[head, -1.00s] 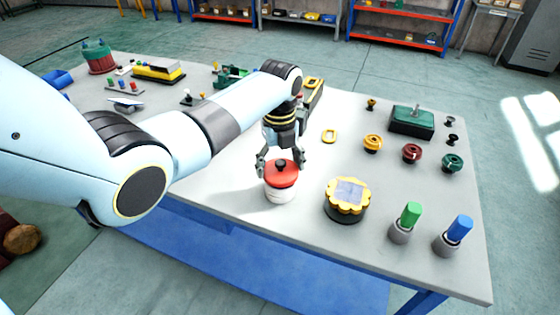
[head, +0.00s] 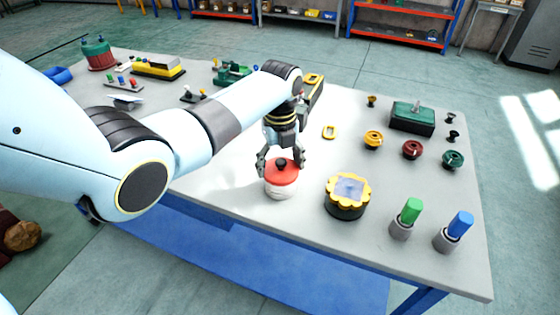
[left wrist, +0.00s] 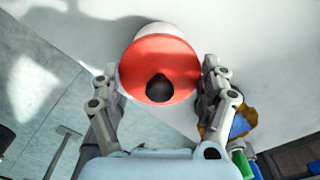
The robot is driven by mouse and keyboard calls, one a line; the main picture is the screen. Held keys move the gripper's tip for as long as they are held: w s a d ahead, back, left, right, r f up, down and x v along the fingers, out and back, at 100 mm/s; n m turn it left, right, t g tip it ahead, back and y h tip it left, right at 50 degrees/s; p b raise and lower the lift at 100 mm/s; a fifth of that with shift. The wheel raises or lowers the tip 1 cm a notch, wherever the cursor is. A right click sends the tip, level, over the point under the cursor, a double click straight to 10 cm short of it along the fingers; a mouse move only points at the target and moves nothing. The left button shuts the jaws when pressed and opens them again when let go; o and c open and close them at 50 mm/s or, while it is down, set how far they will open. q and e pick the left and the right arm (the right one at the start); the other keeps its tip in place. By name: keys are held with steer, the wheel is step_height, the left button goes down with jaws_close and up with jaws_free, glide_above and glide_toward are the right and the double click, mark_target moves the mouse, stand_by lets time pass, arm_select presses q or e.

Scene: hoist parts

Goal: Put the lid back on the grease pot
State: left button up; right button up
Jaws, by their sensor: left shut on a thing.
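The grease pot (head: 281,192) is a white round pot near the front edge of the table. Its red lid (head: 281,175), with a black knob, is over the pot's top. My left gripper (head: 280,168) points down with its fingers on either side of the lid, shut on it. In the left wrist view the lid (left wrist: 160,55) lies between the fingers (left wrist: 160,85), and a white strip of the pot (left wrist: 142,30) shows past its far edge. Whether the lid sits flush on the rim, I cannot tell. My right gripper is not in view.
A yellow scalloped part on a black base (head: 347,196) stands close to the right of the pot. Green (head: 411,212) and blue (head: 459,228) cylinders in grey holders stand further right. The front table edge is close.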

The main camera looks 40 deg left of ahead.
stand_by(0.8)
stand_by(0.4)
arm_select(q)
steer(key=shift+f+p, duration=0.15)
steer(key=shift+p, duration=0.4)
stand_by(0.6)
steer(key=o, duration=1.2)
steer(key=shift+c, duration=0.2)
step_height(320, 180, up, 2)
steer(key=p, duration=0.2)
steer(key=shift+r+p, duration=0.25)
steer(key=shift+p, duration=0.05)
steer(key=shift+r, duration=2.25)
